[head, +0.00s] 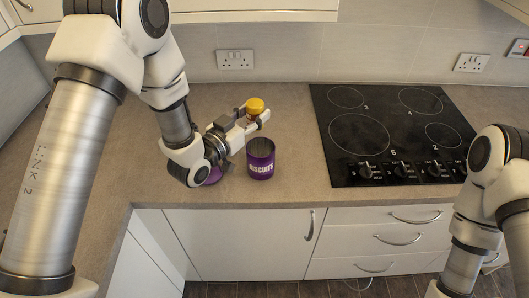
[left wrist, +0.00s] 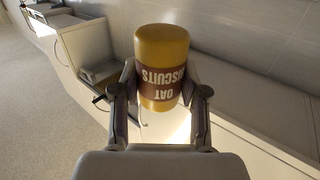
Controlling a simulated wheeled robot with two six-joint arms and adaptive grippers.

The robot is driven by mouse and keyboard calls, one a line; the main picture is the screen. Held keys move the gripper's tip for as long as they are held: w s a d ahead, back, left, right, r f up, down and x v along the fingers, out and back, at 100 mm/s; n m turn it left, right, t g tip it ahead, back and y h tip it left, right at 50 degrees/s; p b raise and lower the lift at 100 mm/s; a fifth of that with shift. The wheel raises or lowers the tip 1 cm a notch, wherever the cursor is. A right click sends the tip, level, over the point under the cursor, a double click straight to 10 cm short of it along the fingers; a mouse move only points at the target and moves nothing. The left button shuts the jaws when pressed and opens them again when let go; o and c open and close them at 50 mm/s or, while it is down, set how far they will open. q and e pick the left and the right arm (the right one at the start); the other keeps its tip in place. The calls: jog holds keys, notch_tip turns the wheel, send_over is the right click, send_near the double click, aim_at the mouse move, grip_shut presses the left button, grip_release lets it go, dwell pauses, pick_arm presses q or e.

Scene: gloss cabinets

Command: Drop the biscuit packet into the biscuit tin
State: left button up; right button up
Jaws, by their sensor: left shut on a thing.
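The biscuit packet (head: 255,105) is a yellow cylinder with a brown band. In the left wrist view the packet (left wrist: 162,55) shows the words OAT BISCUITS upside down. My left gripper (head: 251,117) is shut on it; its two fingers (left wrist: 160,97) press the packet from both sides. The biscuit tin (head: 261,170) is a purple, open-topped cylinder with white lettering, standing upright on the worktop. In the head view the packet appears just above and behind the tin's opening; its exact height is unclear. My right gripper is out of view; only the right arm shows.
A black hob (head: 392,135) is to the right. Wall sockets (head: 235,59) are behind. Drawers and a cupboard are below the front edge.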

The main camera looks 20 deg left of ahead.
pick_arm(q)
jog(key=f+b, duration=0.2)
jog(key=f, duration=0.1)
jog(key=f+b, duration=0.1)
jog(key=f, duration=0.1)
jog(key=shift+s+a+f, duration=0.1)
jog(key=shift+s, duration=0.25)
jog(key=shift+w, duration=0.1)
jog(key=shift+s, duration=0.2)
jog(key=o, duration=1.3)
jog(key=shift+s+r, duration=0.35)
jog(key=shift+r, duration=0.05)
jog(key=shift+c, duration=0.2)
jog(key=shift+w+f, duration=0.25)
jog(key=shift+w, duration=0.05)
jog(key=v, duration=1.2)
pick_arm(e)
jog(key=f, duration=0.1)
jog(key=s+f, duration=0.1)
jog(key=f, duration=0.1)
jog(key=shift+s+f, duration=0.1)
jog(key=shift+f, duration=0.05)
